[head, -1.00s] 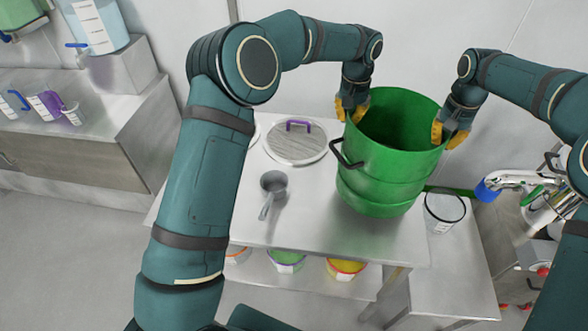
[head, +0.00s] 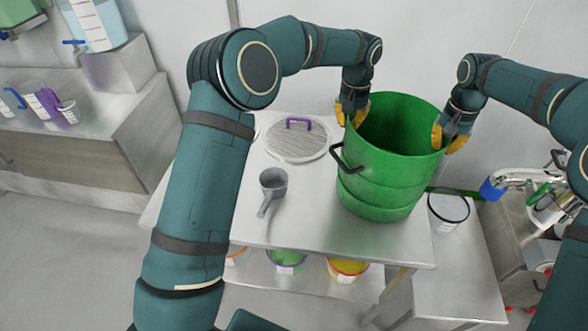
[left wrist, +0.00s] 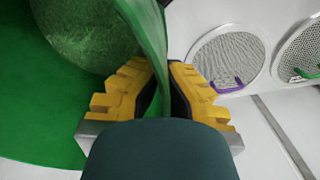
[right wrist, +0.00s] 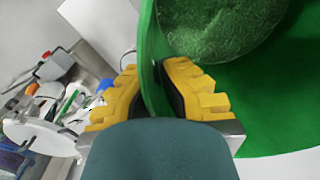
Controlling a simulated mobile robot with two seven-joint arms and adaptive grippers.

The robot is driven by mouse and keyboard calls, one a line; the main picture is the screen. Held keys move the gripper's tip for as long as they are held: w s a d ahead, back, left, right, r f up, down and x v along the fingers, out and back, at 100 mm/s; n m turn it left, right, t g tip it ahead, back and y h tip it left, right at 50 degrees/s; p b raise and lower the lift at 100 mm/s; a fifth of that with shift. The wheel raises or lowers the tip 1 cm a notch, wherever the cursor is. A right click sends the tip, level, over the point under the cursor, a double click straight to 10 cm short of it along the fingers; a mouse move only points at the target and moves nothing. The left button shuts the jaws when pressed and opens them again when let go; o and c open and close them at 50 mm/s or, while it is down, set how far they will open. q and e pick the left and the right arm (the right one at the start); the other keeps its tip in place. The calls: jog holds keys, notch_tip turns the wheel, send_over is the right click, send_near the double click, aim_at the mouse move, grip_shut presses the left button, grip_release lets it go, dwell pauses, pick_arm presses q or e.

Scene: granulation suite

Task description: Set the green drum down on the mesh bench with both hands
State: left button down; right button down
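The green drum (head: 385,182) is upright and open-topped, with a black side handle, over the right part of the metal bench (head: 300,225). I cannot tell whether its base touches the bench top. My left gripper (head: 353,110) has its yellow fingers on either side of the drum's left wall at the rim; in the left wrist view (left wrist: 162,95) the wall runs between them. My right gripper (head: 449,138) holds the opposite rim the same way, also in the right wrist view (right wrist: 155,90). The drum's inside is partly visible and looks green and textured at the bottom.
A round mesh disc (head: 290,148) with a purple handle and a grey scoop (head: 272,182) lie on the bench left of the drum. A clear container (head: 447,208) stands to its right. Colour-rimmed tubs (head: 286,262) sit on the lower shelf.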

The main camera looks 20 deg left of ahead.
pick_arm(q)
jog(key=shift+f+b, duration=0.65)
pick_arm(e)
jog(key=shift+f, duration=0.65)
pick_arm(q)
jog(key=c, duration=1.1)
grip_release()
jog(key=shift+s, duration=0.1)
jog(key=shift+c, duration=0.2)
pick_arm(e)
jog(key=c, duration=1.1)
grip_release()
jog(key=shift+c, duration=0.2)
pick_arm(q)
notch_tip(320, 180, up, 11)
jog(key=shift+r, duration=0.5)
pick_arm(e)
notch_tip(320, 180, up, 12)
